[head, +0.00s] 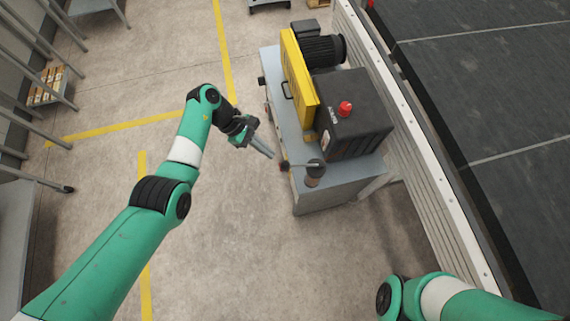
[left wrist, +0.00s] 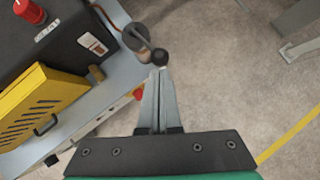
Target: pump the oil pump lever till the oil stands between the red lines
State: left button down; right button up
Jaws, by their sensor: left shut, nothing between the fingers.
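The oil pump (head: 315,173) is a small dark cylinder at the near corner of the grey machine cabinet. Its lever (head: 302,164) is a thin rod that ends in a dark ball knob (head: 284,166) pointing left. My left gripper (head: 271,154) is shut and empty, with its fingertips just left of the knob. In the left wrist view the knob (left wrist: 160,57) shows right at the fingertips (left wrist: 158,72), with the pump (left wrist: 136,36) behind it. I cannot tell whether they touch. I cannot make out the oil level or the red lines. My right gripper is out of view.
The cabinet (head: 336,188) carries a black box (head: 355,125) with a red button (head: 345,108), a yellow guard (head: 297,78) and a motor (head: 325,49). A conveyor-like dark bed (head: 480,90) stands to the right. The floor left of the cabinet is clear.

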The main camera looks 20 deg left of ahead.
aim_at(302, 165)
pick_arm(q)
jog(key=b+x, duration=0.2)
jog(key=x, duration=0.3)
jog(key=shift+a+f, duration=0.1)
jog(key=f+b, duration=0.4)
jog(key=shift+d+f+b, duration=0.15)
jog(key=shift+d+b, duration=0.1)
jog(key=shift+b, duration=0.1)
dwell(0.3)
